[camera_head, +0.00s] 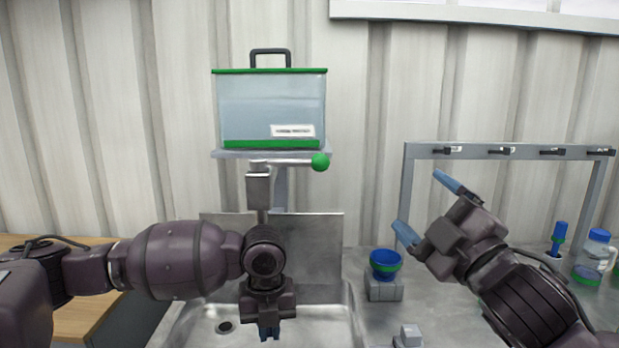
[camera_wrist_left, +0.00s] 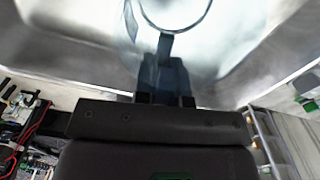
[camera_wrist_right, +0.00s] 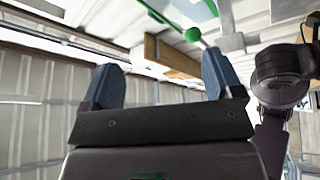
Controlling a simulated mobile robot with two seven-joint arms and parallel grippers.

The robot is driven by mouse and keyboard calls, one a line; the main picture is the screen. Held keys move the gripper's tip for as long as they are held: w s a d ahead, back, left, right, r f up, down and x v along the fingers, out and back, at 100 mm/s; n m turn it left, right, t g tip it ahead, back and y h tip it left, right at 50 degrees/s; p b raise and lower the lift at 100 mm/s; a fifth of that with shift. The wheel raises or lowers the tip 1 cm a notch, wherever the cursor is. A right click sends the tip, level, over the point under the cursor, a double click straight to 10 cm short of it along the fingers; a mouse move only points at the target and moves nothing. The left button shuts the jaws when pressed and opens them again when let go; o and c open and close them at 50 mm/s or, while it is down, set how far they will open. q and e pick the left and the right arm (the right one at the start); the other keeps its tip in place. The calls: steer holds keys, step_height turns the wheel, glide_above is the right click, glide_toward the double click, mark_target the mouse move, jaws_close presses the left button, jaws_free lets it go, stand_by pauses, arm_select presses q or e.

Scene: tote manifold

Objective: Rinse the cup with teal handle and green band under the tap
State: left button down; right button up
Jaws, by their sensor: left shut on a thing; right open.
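My left gripper (camera_head: 268,331) points down over the sink, below the tap (camera_head: 259,190). In the left wrist view its fingers (camera_wrist_left: 165,45) are closed at the rim of a round, clear-looking cup (camera_wrist_left: 176,30), cut off by the top edge. A bluish curved part shows at its left. I cannot make out its handle or band for certain, and the head view does not show it. A blue cup with a green band (camera_head: 385,263) stands on a grey block. My right gripper (camera_head: 420,203) is open and empty, above and right of that blue cup.
The tap's lever ends in a green ball (camera_head: 320,162) beneath a clear tank with green trim (camera_head: 271,108). The steel sink (camera_head: 195,326) has a drain at left. A grey hook rack (camera_head: 500,152), a blue-handled brush (camera_head: 560,235) and a blue-capped jar (camera_head: 596,252) stand at right.

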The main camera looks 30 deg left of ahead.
steer(key=s+a+r+n+g, duration=0.2)
steer(key=s+a+r+n, duration=0.15)
steer(key=a+n, duration=0.45)
steer(key=s+a+r+n+g, duration=0.25)
steer(key=a+r+n, duration=0.2)
steer(key=n, duration=0.65)
steer(key=n+t+h, duration=0.1)
steer(key=n+h, duration=0.1)
steer(key=n, duration=0.4)
glide_toward(316, 168)
steer(key=a, duration=0.1)
steer(key=n, duration=0.6)
steer(key=shift+t, duration=0.45)
steer(key=shift+x, duration=5.95)
steer(key=shift+w+d+f, duration=0.1)
steer(key=shift+f, duration=0.1)
